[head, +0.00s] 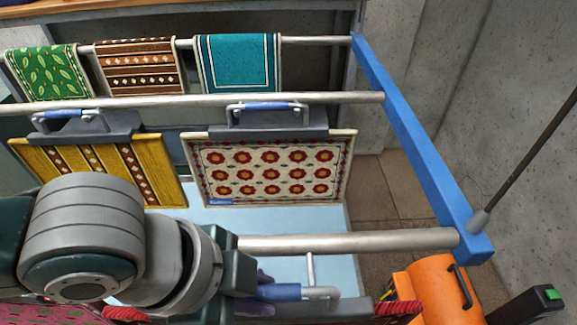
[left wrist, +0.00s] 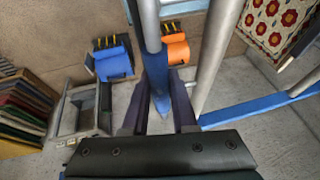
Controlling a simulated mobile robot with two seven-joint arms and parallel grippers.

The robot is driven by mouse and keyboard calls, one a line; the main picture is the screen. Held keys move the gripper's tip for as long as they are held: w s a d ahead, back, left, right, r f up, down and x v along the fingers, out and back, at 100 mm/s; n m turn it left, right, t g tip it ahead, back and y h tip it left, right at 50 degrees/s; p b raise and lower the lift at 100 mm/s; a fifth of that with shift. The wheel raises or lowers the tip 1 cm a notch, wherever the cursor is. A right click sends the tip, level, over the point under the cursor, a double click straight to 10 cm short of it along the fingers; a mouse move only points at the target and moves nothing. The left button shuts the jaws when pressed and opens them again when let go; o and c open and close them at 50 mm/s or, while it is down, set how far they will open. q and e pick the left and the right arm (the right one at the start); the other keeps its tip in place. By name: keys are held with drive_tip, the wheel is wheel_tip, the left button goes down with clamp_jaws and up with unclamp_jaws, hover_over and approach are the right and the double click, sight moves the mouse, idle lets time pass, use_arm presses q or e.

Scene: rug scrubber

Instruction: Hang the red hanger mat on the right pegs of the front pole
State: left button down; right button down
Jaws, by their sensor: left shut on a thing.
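My left gripper (head: 264,283) is shut on the blue handle (head: 284,292) of a dark hanger, just below the front pole (head: 350,242) in the head view. Red edge pieces (head: 397,308) show beside the dark hanger bar (head: 350,307); most of the mat is below the frame. A thin metal peg (head: 310,268) hangs from the pole close to the handle's right end; I cannot tell whether they touch. In the left wrist view the blue handle (left wrist: 156,82) lies between my fingers, beside the pole (left wrist: 217,55). My right gripper is not in view.
A yellow striped mat (head: 90,165) and a floral mat (head: 270,170) hang on the middle pole (head: 200,99). Several mats drape over the rear pole. A blue side beam (head: 415,135) bounds the rack at right.

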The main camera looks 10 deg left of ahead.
use_arm(q)
drive_tip(key=shift+w+a+f+b, duration=0.2)
drive_tip(key=shift+w+f+b, duration=0.5)
drive_tip(key=shift+b, duration=0.25)
drive_tip(key=shift+w+a+f+b, duration=0.15)
drive_tip(key=shift+w+f+b, duration=0.4)
drive_tip(key=shift+w+b, duration=0.3)
drive_tip(key=c, duration=0.7)
unclamp_jaws()
drive_tip(key=shift+o, duration=0.4)
drive_tip(key=shift+s+f, duration=0.1)
drive_tip(key=shift+a, duration=0.1)
